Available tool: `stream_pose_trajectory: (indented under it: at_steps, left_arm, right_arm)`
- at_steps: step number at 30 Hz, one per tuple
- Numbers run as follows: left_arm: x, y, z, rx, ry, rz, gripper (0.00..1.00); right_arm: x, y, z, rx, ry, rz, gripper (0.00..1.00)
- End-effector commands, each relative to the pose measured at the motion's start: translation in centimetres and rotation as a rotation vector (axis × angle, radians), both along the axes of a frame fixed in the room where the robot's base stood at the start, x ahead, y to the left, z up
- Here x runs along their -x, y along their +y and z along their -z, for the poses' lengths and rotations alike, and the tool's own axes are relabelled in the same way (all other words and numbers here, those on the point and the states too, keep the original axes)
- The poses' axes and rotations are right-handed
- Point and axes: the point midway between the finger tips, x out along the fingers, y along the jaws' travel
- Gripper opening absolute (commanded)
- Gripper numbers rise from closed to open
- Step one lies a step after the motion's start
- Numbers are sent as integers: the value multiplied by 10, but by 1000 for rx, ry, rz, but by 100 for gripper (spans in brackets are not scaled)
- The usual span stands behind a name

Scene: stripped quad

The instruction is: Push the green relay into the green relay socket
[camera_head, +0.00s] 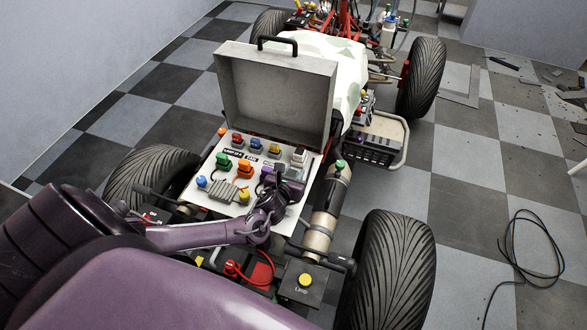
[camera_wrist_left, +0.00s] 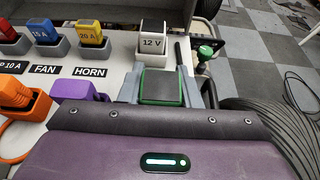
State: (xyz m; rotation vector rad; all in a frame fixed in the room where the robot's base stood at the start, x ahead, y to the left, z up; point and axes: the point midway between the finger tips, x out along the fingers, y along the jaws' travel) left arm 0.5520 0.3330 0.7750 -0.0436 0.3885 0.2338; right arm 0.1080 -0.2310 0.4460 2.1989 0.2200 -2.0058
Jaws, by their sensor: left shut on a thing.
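My left gripper (camera_head: 285,178) is over the right part of the white panel (camera_head: 226,208) in the open case. In the left wrist view its two grey fingers (camera_wrist_left: 160,90) are shut on a dark block with green edges, the green relay (camera_wrist_left: 160,88). The relay sits just in front of the white 12 V block (camera_wrist_left: 152,43). The gripper hides the panel below, so I cannot make out the green relay socket or whether the relay touches it. My right gripper is in neither view.
A row of coloured fuses, including a yellow one (camera_wrist_left: 88,33) and a blue one (camera_wrist_left: 43,33), stands behind the gripper. A purple block (camera_wrist_left: 78,95) and an orange plug (camera_wrist_left: 17,97) are to its left. The raised case lid (camera_head: 276,95) stands behind the panel.

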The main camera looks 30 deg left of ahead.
Motion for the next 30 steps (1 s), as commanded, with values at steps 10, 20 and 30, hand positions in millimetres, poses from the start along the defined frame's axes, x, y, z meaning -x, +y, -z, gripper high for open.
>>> stream_pose_trajectory:
  at_steps: [10, 20, 30]
  left_arm:
    - [0, 0, 10, 0, -1, 0, 8]
    - [0, 0, 14, 0, 1, 0, 49]
    - [3, -1, 15, 1, 5, 1, 56]
  right_arm:
    - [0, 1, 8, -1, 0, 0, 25]
    - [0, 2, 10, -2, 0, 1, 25]
    - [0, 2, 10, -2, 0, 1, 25]
